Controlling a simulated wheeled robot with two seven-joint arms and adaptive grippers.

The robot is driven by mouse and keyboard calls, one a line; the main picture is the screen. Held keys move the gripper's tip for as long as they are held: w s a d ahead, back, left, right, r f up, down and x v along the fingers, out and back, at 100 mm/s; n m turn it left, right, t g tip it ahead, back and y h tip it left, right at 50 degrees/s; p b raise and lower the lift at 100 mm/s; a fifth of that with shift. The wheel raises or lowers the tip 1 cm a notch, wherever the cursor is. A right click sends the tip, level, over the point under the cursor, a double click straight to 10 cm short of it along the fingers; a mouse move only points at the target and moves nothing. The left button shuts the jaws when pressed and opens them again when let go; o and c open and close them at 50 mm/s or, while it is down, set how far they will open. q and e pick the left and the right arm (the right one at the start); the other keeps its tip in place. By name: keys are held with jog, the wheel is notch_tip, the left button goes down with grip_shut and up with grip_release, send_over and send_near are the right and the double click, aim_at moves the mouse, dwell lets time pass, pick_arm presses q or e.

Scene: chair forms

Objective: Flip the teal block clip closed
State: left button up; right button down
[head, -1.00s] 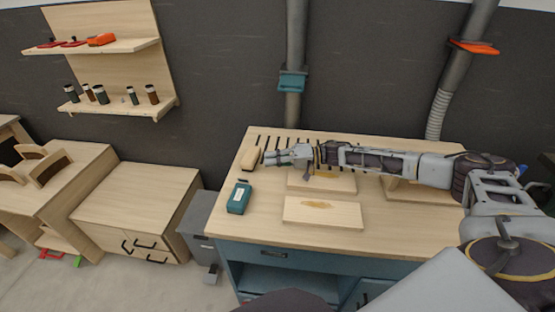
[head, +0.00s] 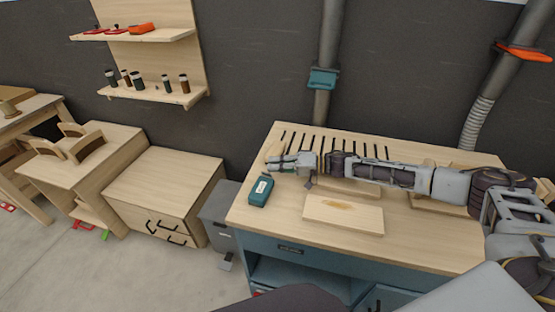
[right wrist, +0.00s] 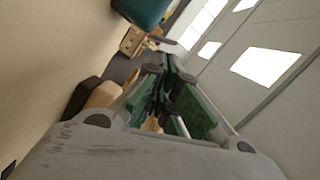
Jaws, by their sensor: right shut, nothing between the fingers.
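A teal block (head: 260,190) with a pale label lies on the left end of the wooden bench top. A teal clip-like piece (head: 322,78) sits around the grey pipe behind the bench. I cannot tell from its look whether either is open. My right gripper (head: 269,164) is shut and empty just behind the teal block, apart from it in the picture. In the right wrist view its green-padded fingers (right wrist: 168,80) point away, and a teal surface (right wrist: 142,10) shows at the top edge. My left gripper is not in view.
A tan and dark object (right wrist: 97,97) lies beside the right gripper. Pale wooden boards (head: 343,214) lie on the bench, with dark slots (head: 330,142) along its back. An orange piece (head: 525,52) is on the right pipe. The bench's front left is clear.

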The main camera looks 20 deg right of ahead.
jog(key=shift+s+a+f, duration=0.1)
dwell(0.6)
jog(key=shift+p, duration=0.3)
jog(key=shift+s, duration=0.1)
jog(key=shift+a, duration=0.1)
jog(key=shift+n, duration=0.3)
